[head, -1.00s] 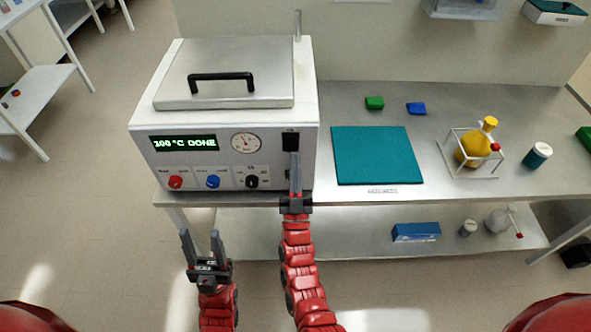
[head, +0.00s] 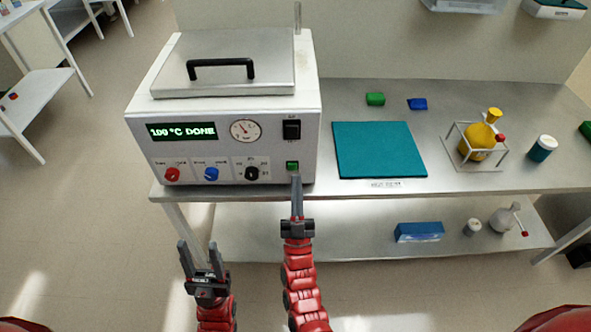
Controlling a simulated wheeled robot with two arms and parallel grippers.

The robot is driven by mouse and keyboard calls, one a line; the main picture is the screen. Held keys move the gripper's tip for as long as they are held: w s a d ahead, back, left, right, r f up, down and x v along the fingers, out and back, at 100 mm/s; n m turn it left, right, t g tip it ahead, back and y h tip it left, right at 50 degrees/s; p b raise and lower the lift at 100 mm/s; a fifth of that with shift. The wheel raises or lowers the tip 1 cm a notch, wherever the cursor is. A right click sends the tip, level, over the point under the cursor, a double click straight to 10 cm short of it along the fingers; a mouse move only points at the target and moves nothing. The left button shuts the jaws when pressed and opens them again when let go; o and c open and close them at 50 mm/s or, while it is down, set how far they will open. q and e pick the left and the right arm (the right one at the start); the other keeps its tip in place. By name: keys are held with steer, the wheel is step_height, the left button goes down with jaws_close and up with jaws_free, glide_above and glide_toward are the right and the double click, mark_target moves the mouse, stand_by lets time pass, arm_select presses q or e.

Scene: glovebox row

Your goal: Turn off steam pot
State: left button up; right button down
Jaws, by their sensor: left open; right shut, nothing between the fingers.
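The steam pot (head: 185,130) is a white box with a metal lid and black handle on the left of the bench. Its green display (head: 181,131) reads "100 °C DONE". A black rocker switch (head: 291,129) is at the upper right of its front panel, with a small green button (head: 292,165) below it. Red, blue and black knobs sit along the bottom. My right gripper (head: 296,180) is shut and empty, its tip just below the green button; I cannot tell if it touches the panel. My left gripper (head: 202,250) is open and empty in front of the bench, below the pot.
A teal mat (head: 378,150) lies right of the pot. A yellow flask (head: 478,140) in a wire rack and a capped jar (head: 542,148) stand further right. A blue box (head: 419,232) lies on the lower shelf (head: 350,240). The bench edge runs close below the pot.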

steer(key=f, duration=0.1)
steer(key=s+f, duration=0.1)
steer(key=f, duration=0.1)
steer(key=s+f, duration=0.1)
steer(key=shift+s+f+b, duration=0.15)
steer(key=shift+s+b, duration=0.1)
steer(key=shift+b, duration=0.15)
